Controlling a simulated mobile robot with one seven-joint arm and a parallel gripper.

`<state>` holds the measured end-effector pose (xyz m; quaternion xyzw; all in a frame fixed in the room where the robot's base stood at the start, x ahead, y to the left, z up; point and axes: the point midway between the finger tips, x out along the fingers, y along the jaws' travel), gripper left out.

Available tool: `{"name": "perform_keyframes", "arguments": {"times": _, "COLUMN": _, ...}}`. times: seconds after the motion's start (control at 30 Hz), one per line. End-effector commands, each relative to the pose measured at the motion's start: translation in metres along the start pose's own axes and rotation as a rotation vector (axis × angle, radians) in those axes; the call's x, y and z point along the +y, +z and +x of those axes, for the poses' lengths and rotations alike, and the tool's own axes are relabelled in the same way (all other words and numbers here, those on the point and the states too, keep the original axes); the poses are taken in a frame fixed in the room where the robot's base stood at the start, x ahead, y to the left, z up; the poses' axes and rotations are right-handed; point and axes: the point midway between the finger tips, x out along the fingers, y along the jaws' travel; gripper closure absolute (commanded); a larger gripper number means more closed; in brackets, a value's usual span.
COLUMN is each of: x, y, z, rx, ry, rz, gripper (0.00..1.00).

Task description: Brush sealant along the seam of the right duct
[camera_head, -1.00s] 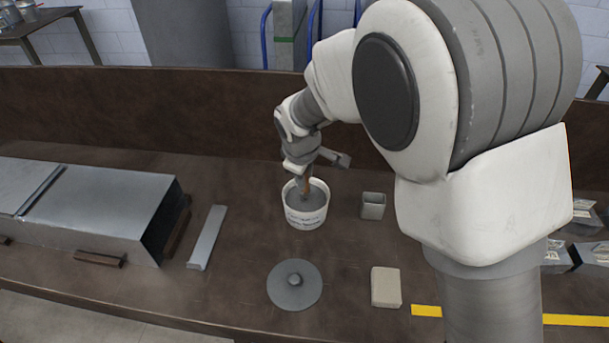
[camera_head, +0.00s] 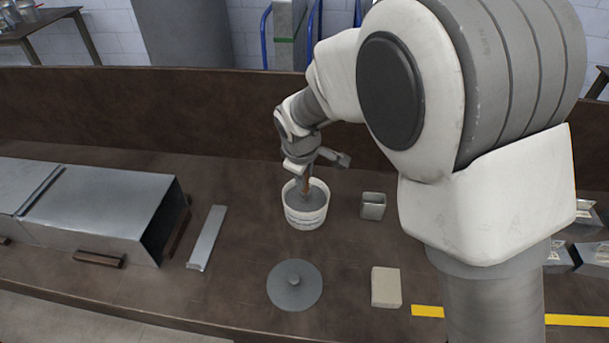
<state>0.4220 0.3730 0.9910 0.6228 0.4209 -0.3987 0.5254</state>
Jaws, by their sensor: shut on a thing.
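A white bucket (camera_head: 306,215) of grey sealant stands open on the brown bench. My gripper (camera_head: 305,172) is above it, shut on a brush (camera_head: 307,186) with a wooden handle. The brush points down into the bucket; its bristles are hidden, and I cannot tell how deep they sit. A grey metal duct (camera_head: 110,200) lies at the left, its open end facing right. A seam (camera_head: 42,190) crosses it where it meets another duct section (camera_head: 18,178) at the picture's left edge.
Wooden blocks (camera_head: 98,259) lie by the duct. Metal parts (camera_head: 572,252) lie far right. A raised brown wall (camera_head: 180,112) backs the bench.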

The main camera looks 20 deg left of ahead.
Motion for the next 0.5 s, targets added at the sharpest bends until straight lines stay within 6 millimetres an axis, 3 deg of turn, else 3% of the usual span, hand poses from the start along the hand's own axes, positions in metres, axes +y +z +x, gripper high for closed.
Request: {"name": "perform_keyframes", "arguments": {"times": 0.5, "x": 0.012, "y": -0.005, "z": -0.037, "rx": 0.000, "ry": -0.001, "rz": 0.000, "gripper": 1.00}}
